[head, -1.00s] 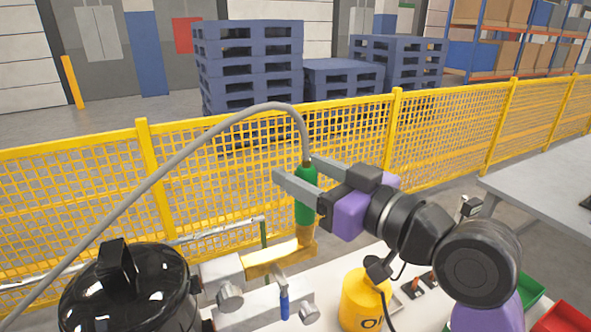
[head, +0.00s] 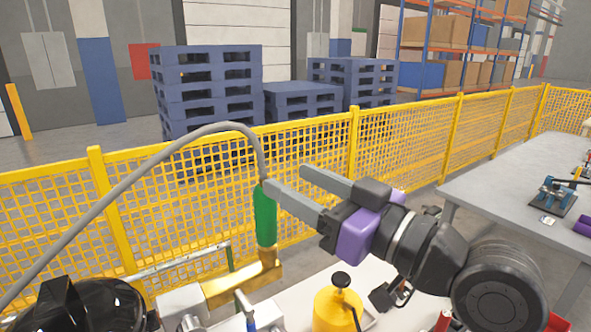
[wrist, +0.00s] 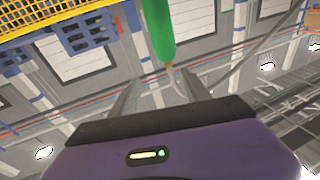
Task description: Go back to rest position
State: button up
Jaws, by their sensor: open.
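My gripper (head: 283,187) is open, its two grey fingers pointing left in the head view with nothing held between them. The green hose connector (head: 265,216) stands upright on the brass fitting (head: 243,284), with the grey hose (head: 168,150) arching from its top to the left. In the head view the near finger's tip overlaps the connector's upper edge; I cannot tell if they touch. In the wrist view the green connector (wrist: 158,30) shows beyond the two open fingers. The black compressor tank (head: 75,308) is partly cut off at bottom left.
A yellow mesh fence (head: 405,155) runs behind the work area. A yellow oil can (head: 338,310) stands below my arm. A grey table (head: 500,175) with tools is at right. Blue pallets (head: 205,90) are stacked beyond the fence.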

jog(key=d+f+m+t+h, duration=0.1)
jog(key=d+m+t+h, duration=0.5)
jog(key=d, duration=0.3)
jog(key=s+d+f+m+t+h, duration=0.2)
jog(key=s+d+f+m+h, duration=0.15)
jog(key=f, duration=0.25)
jog(key=s+d+f+m+t+h, duration=0.1)
jog(key=s+d+f+m+h, duration=0.25)
jog(key=f, duration=0.25)
jog(key=s+d+f+n+g, duration=0.1)
jog(key=s+f+g, duration=0.1)
jog(key=s+f, duration=0.4)
jog(key=s+d+f+n+g+h, duration=0.1)
jog(key=s+f, duration=0.6)
jog(key=s, duration=0.7)
jog(key=s+d+f+n+g, duration=0.1)
jog(key=s+f+g, duration=0.2)
jog(key=s+f, duration=0.3)
jog(key=s, duration=0.5)
jog(key=shift+d+f+g, duration=0.4)
